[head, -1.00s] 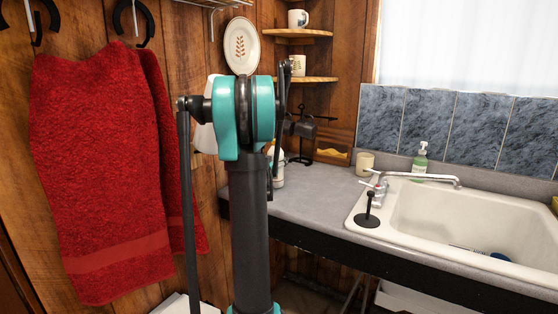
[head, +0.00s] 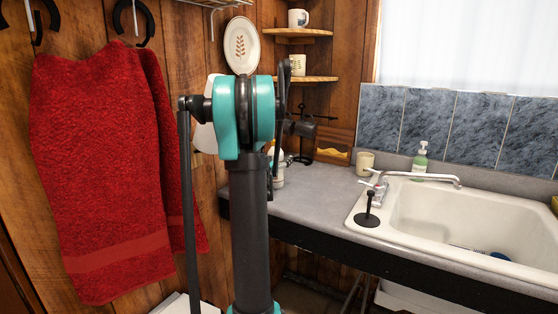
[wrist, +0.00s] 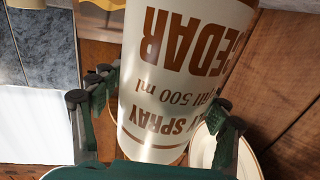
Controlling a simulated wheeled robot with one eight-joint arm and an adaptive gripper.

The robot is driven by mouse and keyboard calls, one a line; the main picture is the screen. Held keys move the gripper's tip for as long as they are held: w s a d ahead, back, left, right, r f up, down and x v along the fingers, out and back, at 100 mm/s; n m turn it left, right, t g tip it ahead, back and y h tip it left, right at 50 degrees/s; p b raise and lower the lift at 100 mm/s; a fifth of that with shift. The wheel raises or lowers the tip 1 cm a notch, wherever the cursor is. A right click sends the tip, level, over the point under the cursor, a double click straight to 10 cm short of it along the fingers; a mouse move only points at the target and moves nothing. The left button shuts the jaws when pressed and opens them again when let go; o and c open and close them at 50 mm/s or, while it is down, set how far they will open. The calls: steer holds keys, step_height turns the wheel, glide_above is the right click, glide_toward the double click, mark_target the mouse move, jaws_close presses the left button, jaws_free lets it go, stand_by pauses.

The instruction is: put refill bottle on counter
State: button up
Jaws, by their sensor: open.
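The refill bottle, white with brown lettering reading CEDAR, SPRAY and 500 ml, fills the middle of the wrist view (wrist: 185,75). Its lettering appears upside down there, as does the room. In the head view, a white piece, likely the bottle (head: 278,178), shows at the counter's left end, mostly hidden by my arm. My gripper (wrist: 160,112) is open, with dark fingers on both sides of the bottle; I cannot tell whether they touch it. The grey counter (head: 315,195) runs from behind my arm to the sink.
A white sink (head: 440,220) with a faucet (head: 415,178), black plunger-like piece (head: 369,210) and green soap bottle (head: 420,160) is on the right. A beige cup (head: 364,161) stands at the back. A red towel (head: 105,170) hangs left. The counter's middle is clear.

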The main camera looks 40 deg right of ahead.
steer(key=v, duration=1.2)
steer(key=shift+s, duration=0.15)
